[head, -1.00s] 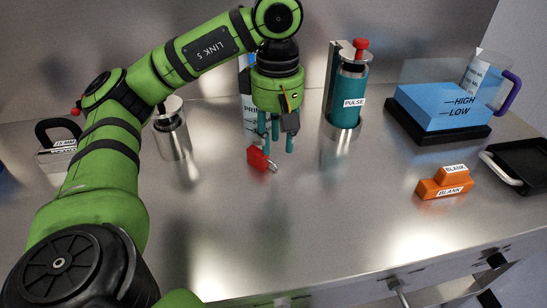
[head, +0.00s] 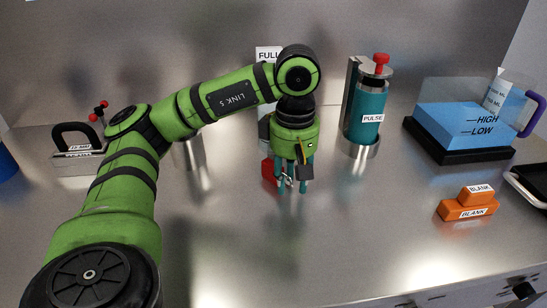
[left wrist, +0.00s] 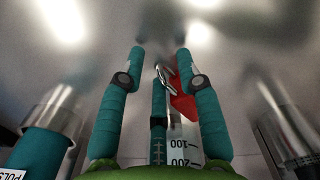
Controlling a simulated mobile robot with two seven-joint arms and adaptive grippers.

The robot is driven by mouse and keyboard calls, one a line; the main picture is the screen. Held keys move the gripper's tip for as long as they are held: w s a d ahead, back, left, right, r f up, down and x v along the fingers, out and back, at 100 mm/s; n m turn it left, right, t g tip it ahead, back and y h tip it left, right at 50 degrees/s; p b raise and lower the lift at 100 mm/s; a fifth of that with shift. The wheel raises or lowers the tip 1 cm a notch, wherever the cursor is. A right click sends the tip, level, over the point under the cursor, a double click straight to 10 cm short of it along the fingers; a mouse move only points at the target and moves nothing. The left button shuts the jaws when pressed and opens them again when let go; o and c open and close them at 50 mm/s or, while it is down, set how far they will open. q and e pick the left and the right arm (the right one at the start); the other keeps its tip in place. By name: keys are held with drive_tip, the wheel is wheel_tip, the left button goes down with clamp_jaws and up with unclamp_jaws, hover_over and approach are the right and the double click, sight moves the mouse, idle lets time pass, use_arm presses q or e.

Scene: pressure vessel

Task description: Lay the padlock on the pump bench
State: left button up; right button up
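The red padlock (head: 268,170) is on the steel pump bench (head: 350,230), with its metal shackle toward the right. My left gripper (head: 291,186) points down over it, its teal fingers low around the shackle side and partly covering it. In the left wrist view the padlock (left wrist: 184,102) shows between the spread fingers, partly behind the right one, and the shackle lies in the gap. The fingers (left wrist: 160,70) look open. I cannot tell whether any finger touches the padlock. My right gripper is not in view.
A teal PULSE cylinder (head: 369,108) stands just right of my left gripper. A labelled container (head: 266,130) stands behind it. Orange BLANK blocks (head: 465,207) and a blue HIGH/LOW tank (head: 460,125) are at the right. A handled weight (head: 80,160) is at the left. The front middle bench is clear.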

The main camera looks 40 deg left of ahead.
use_arm(q)
clamp_jaws()
